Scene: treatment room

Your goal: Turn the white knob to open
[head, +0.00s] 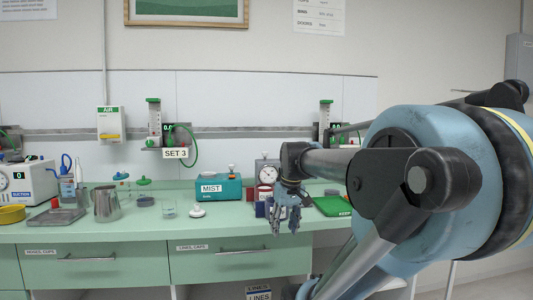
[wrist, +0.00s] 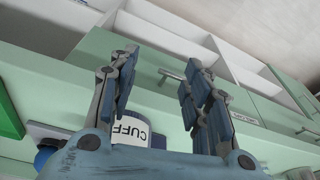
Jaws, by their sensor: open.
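A small pale knob (head: 232,168) stands on top of the teal MIST box (head: 211,190) at the counter's middle in the head view. A white round piece with a raised top (head: 197,210) sits on the counter in front of it. I cannot tell which of these, if either, is the white knob meant. My gripper (head: 283,218) is to the right of both, pointing down over the counter's front edge, apart from them. In the wrist view my gripper (wrist: 158,65) has its fingers spread with nothing between them. No white knob is clear in that view.
A jar labelled CUFF (wrist: 130,131) stands close to my fingers. A dial gauge (head: 267,170), a green board (head: 332,206), a metal jug (head: 106,204) and a clear glass (head: 168,208) share the counter. A flowmeter (head: 154,122) hangs on the wall rail above the SET 3 label.

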